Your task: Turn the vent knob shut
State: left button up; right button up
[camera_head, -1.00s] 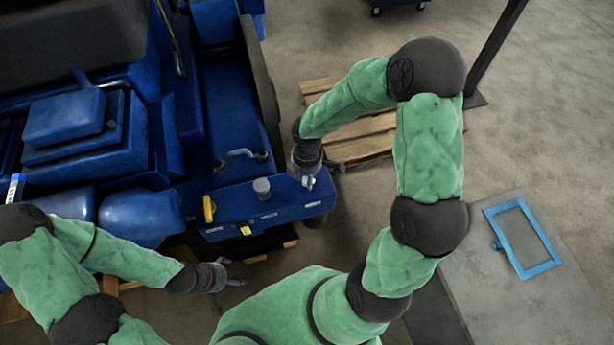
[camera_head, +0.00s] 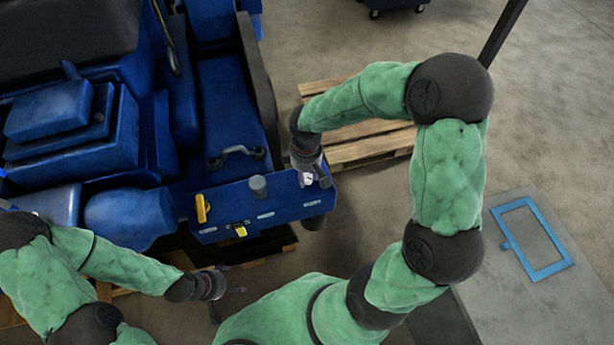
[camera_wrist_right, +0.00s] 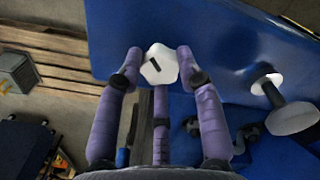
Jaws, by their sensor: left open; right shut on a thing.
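The vent knob, a white lobed knob with a dark mark (camera_wrist_right: 158,68), is between the fingers of my right gripper (camera_wrist_right: 158,62) in the right wrist view. That gripper is shut on it, with one finger on each side and a third below. In the head view my right gripper (camera_head: 314,177) is at the right end of the blue panel (camera_head: 285,205), and only a small white part of the knob (camera_head: 306,179) shows. My left gripper (camera_head: 238,281) is open and empty, in front of the panel and apart from it.
A grey cylindrical post (camera_head: 258,187) stands on the panel left of my right gripper. A yellow handle (camera_head: 202,208) and a yellow piece (camera_head: 240,230) are further left. A wooden pallet (camera_head: 365,145) lies behind my right arm. A blue frame (camera_head: 530,238) lies at right.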

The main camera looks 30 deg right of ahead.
aim_at(305, 175)
jog(key=m+b, duration=0.2)
jog(key=m, duration=0.3)
jog(key=shift+w+a+f+b, duration=0.1)
jog(key=shift+w+b, duration=0.05)
jog(key=shift+b, duration=0.2)
jog(key=m+b, duration=0.1)
jog(key=m, duration=0.2)
jog(key=shift+w+m, duration=0.1)
jog(key=shift+m, duration=0.2)
jog(key=shift+r+m, duration=0.2)
jog(key=shift+m, duration=0.1)
jog(key=shift+w+d+r, duration=0.1)
jog(key=shift+d+r, duration=0.05)
jog(key=shift+d, duration=0.05)
jog(key=o, duration=1.1)
jog(key=shift+a, duration=0.1)
notch_tip(305, 175, up, 12)
jog(key=shift+f, duration=0.1)
